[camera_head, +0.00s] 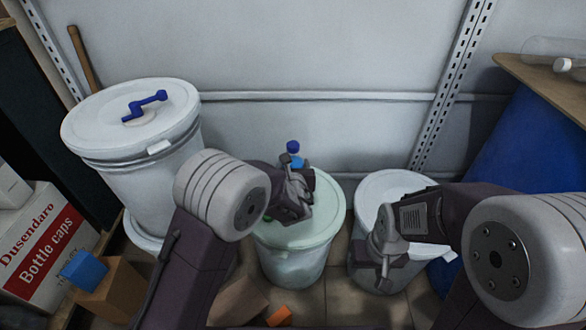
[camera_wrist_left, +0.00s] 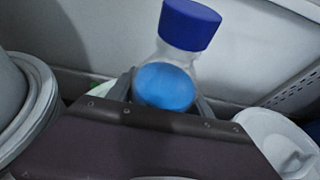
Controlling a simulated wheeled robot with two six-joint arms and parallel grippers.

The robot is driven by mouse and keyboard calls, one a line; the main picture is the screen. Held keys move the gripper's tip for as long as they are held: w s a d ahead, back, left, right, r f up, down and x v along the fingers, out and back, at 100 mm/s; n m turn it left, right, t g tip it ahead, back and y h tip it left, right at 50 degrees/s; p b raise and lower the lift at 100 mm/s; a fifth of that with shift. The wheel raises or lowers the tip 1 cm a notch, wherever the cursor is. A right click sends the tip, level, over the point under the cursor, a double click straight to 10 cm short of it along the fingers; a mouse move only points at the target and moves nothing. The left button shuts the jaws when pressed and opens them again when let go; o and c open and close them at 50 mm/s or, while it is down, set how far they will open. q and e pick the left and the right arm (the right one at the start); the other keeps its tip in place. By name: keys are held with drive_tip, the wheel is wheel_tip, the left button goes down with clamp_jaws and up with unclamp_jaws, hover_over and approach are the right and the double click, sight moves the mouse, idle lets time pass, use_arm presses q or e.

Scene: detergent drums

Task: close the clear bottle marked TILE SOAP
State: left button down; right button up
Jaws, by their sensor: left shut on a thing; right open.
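A clear bottle (camera_wrist_left: 183,60) with a dark blue cap (camera_wrist_left: 190,24) stands between my left gripper's fingers, with a rounded blue area low on it. I cannot read any marking. In the head view the blue cap (camera_head: 293,147) shows above my left gripper (camera_head: 297,185), over the pale green lidded drum (camera_head: 322,225). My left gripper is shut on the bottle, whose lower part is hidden. The cap sits at the bottle's top; I cannot tell if it is tight. My right gripper (camera_head: 382,250) is open and empty, in front of the white-lidded drum (camera_head: 390,187).
A large white drum (camera_head: 140,165) with a blue crank (camera_head: 146,105) stands at left. Boxes (camera_head: 38,245) lie lower left. Another clear container (camera_head: 550,48) lies on a wooden board (camera_head: 540,82) at upper right. The back wall has metal uprights (camera_head: 455,75).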

use_arm(q)
drive_tip(key=shift+c, duration=2.1)
unclamp_jaws()
drive_tip(key=p+v, duration=0.4)
drive_tip(key=v, duration=0.8)
